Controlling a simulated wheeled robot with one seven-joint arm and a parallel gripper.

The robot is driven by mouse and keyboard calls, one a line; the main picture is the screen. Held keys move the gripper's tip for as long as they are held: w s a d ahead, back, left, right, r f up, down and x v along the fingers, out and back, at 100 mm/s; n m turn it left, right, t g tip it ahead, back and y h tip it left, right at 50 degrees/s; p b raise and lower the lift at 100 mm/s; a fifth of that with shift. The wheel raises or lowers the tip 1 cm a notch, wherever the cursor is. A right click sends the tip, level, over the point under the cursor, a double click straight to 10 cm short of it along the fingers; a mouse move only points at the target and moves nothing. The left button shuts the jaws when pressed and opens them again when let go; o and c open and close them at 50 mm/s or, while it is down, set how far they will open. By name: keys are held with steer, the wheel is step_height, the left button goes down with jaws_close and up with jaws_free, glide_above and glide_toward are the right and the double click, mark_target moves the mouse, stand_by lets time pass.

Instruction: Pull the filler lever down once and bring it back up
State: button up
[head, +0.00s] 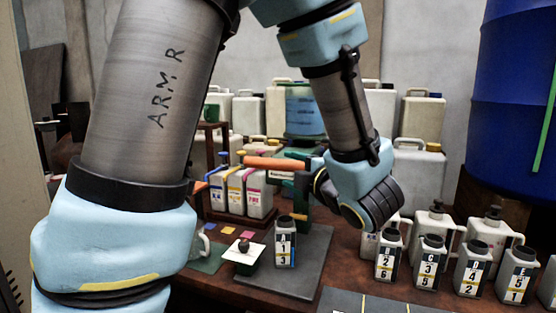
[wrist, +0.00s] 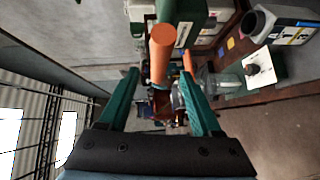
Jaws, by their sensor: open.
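The filler lever shows as an orange bar (head: 275,163) left of my wrist in the head view. In the wrist view its round orange end (wrist: 163,45) lies ahead of my gripper (wrist: 160,76), roughly in line with the gap between the two teal fingers. My gripper is open. I cannot tell whether the lever is between the fingers, and no contact is clear. The filler's clear tank with blue liquid (head: 304,115) stands behind. A bottle marked A (head: 285,243) stands upright on a grey plate (head: 305,269) below.
Bottles marked B (head: 389,257), C (head: 430,265) and others stand in a row at the right. Coloured-label jugs (head: 228,190) stand left of the filler. A blue drum (head: 515,100) is at right.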

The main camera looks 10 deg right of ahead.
mark_target(281, 167)
steer(key=p+x, duration=0.1)
steer(key=x, duration=0.6)
steer(key=shift+w, duration=0.15)
steer(key=shift+c, duration=0.3)
jaws_close()
stand_by(0.9)
